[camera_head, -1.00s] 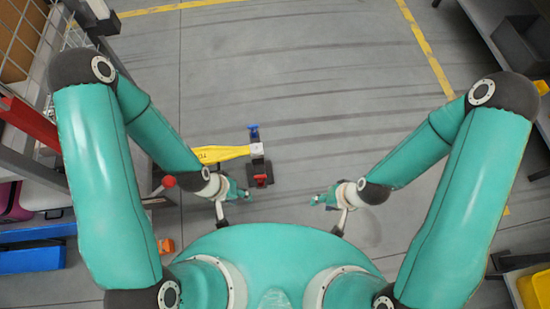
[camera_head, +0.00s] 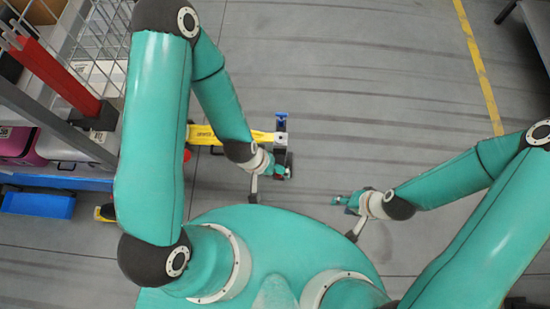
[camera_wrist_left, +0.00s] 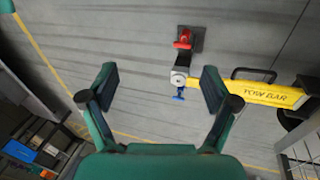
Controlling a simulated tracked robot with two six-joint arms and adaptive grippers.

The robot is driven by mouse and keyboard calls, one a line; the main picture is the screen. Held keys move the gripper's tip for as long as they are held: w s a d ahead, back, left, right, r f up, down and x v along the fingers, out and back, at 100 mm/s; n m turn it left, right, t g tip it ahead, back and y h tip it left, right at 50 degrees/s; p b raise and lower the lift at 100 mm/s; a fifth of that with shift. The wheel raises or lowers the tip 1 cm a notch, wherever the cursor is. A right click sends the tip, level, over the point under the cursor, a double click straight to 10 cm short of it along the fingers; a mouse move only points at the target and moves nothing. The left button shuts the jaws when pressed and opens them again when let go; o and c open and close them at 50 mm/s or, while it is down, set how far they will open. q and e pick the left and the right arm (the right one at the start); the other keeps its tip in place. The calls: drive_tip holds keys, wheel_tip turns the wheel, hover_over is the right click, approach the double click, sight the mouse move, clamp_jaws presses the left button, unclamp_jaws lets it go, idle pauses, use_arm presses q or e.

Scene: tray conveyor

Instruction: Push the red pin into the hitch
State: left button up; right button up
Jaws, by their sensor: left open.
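The yellow tow bar (camera_head: 203,134) lies low over the floor, its pale end piece (camera_wrist_left: 179,77) at the hitch. In the left wrist view a red piece, seemingly the red pin (camera_wrist_left: 183,38), shows at a dark block (camera_wrist_left: 198,40) beyond the bar's end. How deep it sits cannot be told. A blue handle (camera_wrist_left: 178,95) sticks out on the other side.
A wire rack (camera_head: 97,50) with a red post (camera_head: 55,75) stands at left. A blue box (camera_head: 38,204) and a pink case (camera_head: 15,143) are there too. A yellow line (camera_head: 479,65) crosses the floor. Open floor lies ahead and between my arms.

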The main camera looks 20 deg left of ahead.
use_arm(q)
drive_tip(key=w+f+t+y+b, duration=0.1)
drive_tip(key=w+f+b, duration=0.2)
drive_tip(key=f+b, duration=0.5)
drive_tip(key=w+f+t+y+b, duration=0.1)
drive_tip(key=w+f+b, duration=0.3)
drive_tip(key=f+b, duration=0.5)
drive_tip(key=w+a+f+n+y+b, duration=0.1)
drive_tip(key=w+f+b, duration=0.3)
drive_tip(key=f+b, duration=0.5)
drive_tip(key=shift+w+f+t+y, duration=0.1)
drive_tip(key=shift+f+t+y, duration=0.15)
drive_tip(key=shift+f, duration=0.8)
drive_tip(key=shift+w+f+t+y, duration=0.15)
drive_tip(key=shift+f+y, duration=0.2)
drive_tip(key=shift+f, duration=0.7)
drive_tip(key=shift+c, duration=0.3)
drive_tip(key=c, duration=1.1)
drive_tip(key=shift+c, duration=0.5)
drive_tip(key=shift+r, duration=0.15)
drive_tip(key=shift+r, duration=0.1)
